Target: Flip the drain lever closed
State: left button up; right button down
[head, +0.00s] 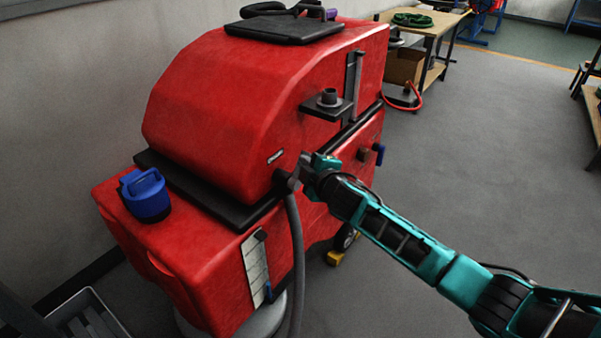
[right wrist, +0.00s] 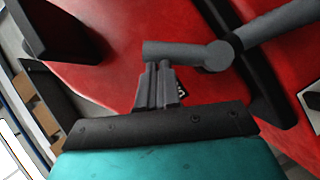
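The red scrubber machine (head: 230,110) stands left of centre in the head view. My right gripper (head: 303,168) is at its front end, beside the dark fitting (head: 284,180) at the top of the grey drain hose (head: 297,250). In the right wrist view, a grey lever-like bar (right wrist: 178,51) runs left from a round hub (right wrist: 219,55). My right fingers (right wrist: 158,68) are close together, with their tips at the bar's lower edge; I cannot tell whether they touch it. No object shows between them. In the head view the gripper hides most of the bar. My left gripper is out of view.
A blue-capped container (head: 146,196) sits on the machine's lower left shelf. A workbench (head: 432,25) stands behind. The grey floor (head: 480,150) to the right is open.

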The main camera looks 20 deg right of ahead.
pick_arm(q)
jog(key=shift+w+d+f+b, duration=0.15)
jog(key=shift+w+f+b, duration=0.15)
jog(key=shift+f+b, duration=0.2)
pick_arm(e)
jog(key=shift+w+d+f, duration=1.6)
jog(key=shift+d, duration=0.25)
jog(key=shift+f, duration=0.1)
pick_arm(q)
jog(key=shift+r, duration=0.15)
